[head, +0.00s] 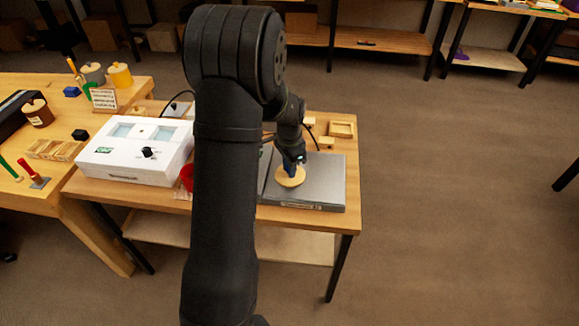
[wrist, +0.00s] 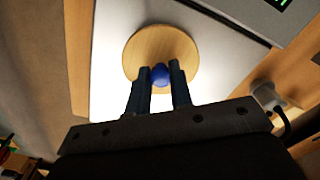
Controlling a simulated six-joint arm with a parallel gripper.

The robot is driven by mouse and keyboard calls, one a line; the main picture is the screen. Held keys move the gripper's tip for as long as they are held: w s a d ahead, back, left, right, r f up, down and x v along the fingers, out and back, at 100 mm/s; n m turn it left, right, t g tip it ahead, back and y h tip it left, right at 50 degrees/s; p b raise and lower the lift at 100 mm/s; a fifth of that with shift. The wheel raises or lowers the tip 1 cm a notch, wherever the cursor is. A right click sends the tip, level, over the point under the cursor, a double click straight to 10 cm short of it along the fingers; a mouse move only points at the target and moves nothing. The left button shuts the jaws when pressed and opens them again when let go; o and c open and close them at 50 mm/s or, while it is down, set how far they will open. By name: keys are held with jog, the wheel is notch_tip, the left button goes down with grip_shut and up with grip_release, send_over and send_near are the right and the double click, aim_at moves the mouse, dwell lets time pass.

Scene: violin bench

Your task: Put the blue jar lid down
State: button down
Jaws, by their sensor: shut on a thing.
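The jar lid is a round, light wooden disc (wrist: 160,52) with a blue knob (wrist: 160,75) in the wrist view. In the head view the wooden disc (head: 290,177) shows under my gripper, over the grey plate of the bench device (head: 325,185). My gripper (wrist: 160,80) is shut on the blue knob, with one finger on each side. In the head view my gripper (head: 291,163) is small and partly dark against the plate. I cannot tell whether the lid touches the plate or hangs just above it.
A white box with a black dial (head: 130,165) stands left of the plate. A small wooden tray (head: 342,129) lies behind it. A red cup (head: 187,177) is partly hidden by my arm. Jars, including a yellow one (head: 120,76), stand on the left table.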

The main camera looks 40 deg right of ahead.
jog(key=c, duration=1.3)
grip_release()
jog(key=shift+f, duration=0.15)
notch_tip(320, 180, up, 12)
jog(key=shift+r, duration=0.2)
jog(key=shift+f, duration=0.1)
notch_tip(320, 180, down, 13)
jog(key=shift+r, duration=2.35)
